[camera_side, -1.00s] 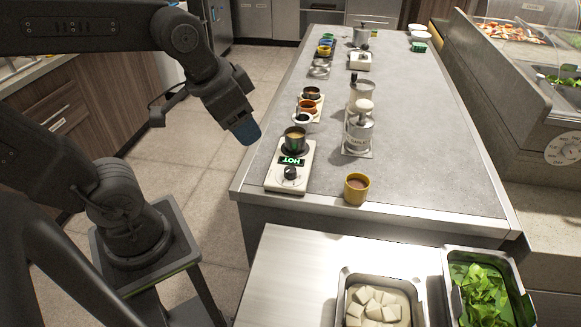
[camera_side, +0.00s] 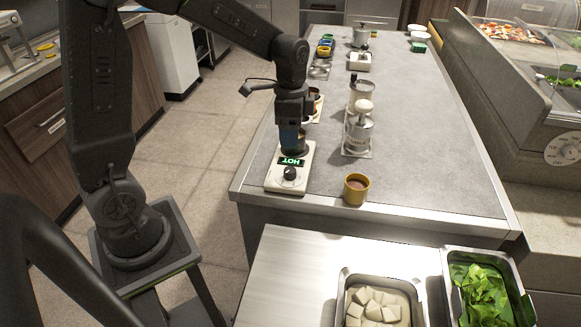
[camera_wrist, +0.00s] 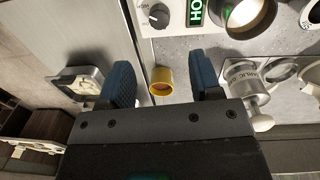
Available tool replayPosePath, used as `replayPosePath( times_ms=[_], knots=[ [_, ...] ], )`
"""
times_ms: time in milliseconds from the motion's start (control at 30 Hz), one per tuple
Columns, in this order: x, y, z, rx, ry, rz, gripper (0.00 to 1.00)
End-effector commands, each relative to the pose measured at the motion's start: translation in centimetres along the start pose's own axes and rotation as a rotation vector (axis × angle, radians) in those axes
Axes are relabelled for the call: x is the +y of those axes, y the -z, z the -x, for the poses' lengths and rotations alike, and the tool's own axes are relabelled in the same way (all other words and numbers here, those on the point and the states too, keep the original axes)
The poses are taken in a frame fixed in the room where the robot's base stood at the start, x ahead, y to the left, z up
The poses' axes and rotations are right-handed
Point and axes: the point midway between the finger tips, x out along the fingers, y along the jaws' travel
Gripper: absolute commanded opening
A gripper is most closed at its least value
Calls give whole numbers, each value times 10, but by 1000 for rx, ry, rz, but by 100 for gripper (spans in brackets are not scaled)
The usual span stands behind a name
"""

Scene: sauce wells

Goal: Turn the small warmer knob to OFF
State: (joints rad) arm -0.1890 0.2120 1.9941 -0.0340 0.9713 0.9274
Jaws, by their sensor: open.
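The small warmer (camera_side: 270,182) is a white box near the counter's front left corner, with a lit green HOT display (camera_side: 291,161). Its black knob (camera_side: 290,174) is on top at the near end. In the wrist view the knob (camera_wrist: 159,15) is at the top, beyond my fingertips and apart from them. A pot (camera_wrist: 248,16) sits on the warmer; my gripper partly hides it in the side view. My gripper (camera_side: 289,140) points down above the pot end of the warmer. In the wrist view my gripper (camera_wrist: 161,66) is open, blue fingers wide apart, nothing held.
A yellow cup (camera_side: 356,190) stands right of the warmer, near the front edge. A metal dispenser (camera_side: 357,138) stands behind it. Small sauce cups are behind my gripper. Steel trays with white cubes (camera_side: 376,305) and green leaves (camera_side: 482,294) are in front. The counter's right side is clear.

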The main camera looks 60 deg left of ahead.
Motion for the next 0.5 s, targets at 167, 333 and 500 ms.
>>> replayPosePath(
  times_ms=[167,333,500],
  knots=[
    [1,0,-40,-3,-5,0,59],
    [1,0,-73,-3,-4,0,59],
    [1,0,-95,-1,-1,0,59]
  ],
)
